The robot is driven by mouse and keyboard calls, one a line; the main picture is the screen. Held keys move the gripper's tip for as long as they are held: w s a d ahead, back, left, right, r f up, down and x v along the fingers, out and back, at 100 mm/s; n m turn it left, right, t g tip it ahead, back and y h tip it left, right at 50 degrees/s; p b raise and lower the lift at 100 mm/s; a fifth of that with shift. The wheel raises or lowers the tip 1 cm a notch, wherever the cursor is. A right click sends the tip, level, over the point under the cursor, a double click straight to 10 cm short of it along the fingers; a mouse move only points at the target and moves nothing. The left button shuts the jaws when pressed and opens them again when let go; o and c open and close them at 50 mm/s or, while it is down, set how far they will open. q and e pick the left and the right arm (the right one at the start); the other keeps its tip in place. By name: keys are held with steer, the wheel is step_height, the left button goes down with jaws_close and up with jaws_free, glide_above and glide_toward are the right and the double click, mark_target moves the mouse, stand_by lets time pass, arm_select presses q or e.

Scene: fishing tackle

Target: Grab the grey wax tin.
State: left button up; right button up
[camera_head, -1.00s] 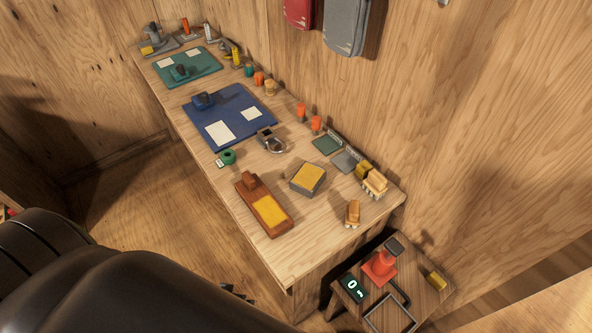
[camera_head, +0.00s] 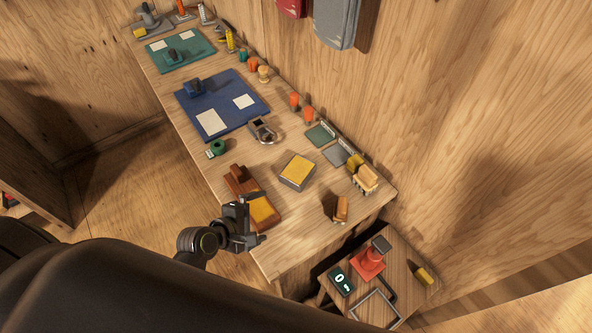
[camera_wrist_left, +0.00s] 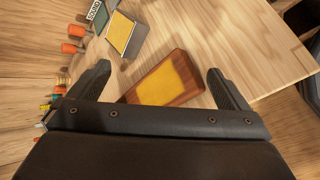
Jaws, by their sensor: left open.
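The grey wax tin (camera_head: 297,172) is a squat grey box with a yellow top, lying on the wooden bench right of the brown block. In the left wrist view the tin (camera_wrist_left: 125,35) shows beyond the fingers, up and to the left. My left gripper (camera_head: 257,218) is open and empty, over the front edge of the bench at the brown block, short of the tin. Its two fingers (camera_wrist_left: 160,78) frame the block in the wrist view. My right gripper is not in view.
The brown wooden block with a yellow pad (camera_head: 262,209) lies between gripper and tin. A small wooden brush (camera_head: 341,209) is to the right, and a metal ringed item (camera_head: 262,130) to the left. Green and grey squares (camera_head: 320,135) lie behind. Bare bench surrounds the tin.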

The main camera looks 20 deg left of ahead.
arm_select(q)
steer(key=w+n+t, duration=0.1)
steer(key=n, duration=0.2)
steer(key=w+n+t, duration=0.1)
steer(key=w+n, duration=0.1)
steer(key=n, duration=0.2)
steer(key=w+n, duration=0.2)
steer(key=n, duration=0.2)
steer(key=shift+w+d+f+t, duration=0.25)
steer(key=shift+d+f+t, duration=0.1)
steer(key=shift+d+t, duration=0.05)
steer(key=n, duration=0.2)
steer(key=shift+w+a+f+n+y, duration=0.15)
steer(key=shift+w+n+y, duration=0.15)
steer(key=shift+w+n, duration=0.1)
steer(key=shift+w+t, duration=0.2)
steer(key=shift+t, duration=0.2)
steer(key=b, duration=0.2)
glide_toward(298, 169)
steer(key=x, duration=0.4)
steer(key=shift+w+d+f, duration=0.2)
steer(key=shift+d+f, duration=0.1)
steer(key=shift+d, duration=0.15)
steer(key=shift+a+b+x, duration=0.2)
steer(key=shift+b+x, duration=0.2)
steer(key=shift+x, duration=0.95)
steer(key=shift+a+b+x, duration=0.15)
steer(key=shift+b+x, duration=0.2)
steer(key=shift+x, duration=0.95)
steer(key=shift+w, duration=0.1)
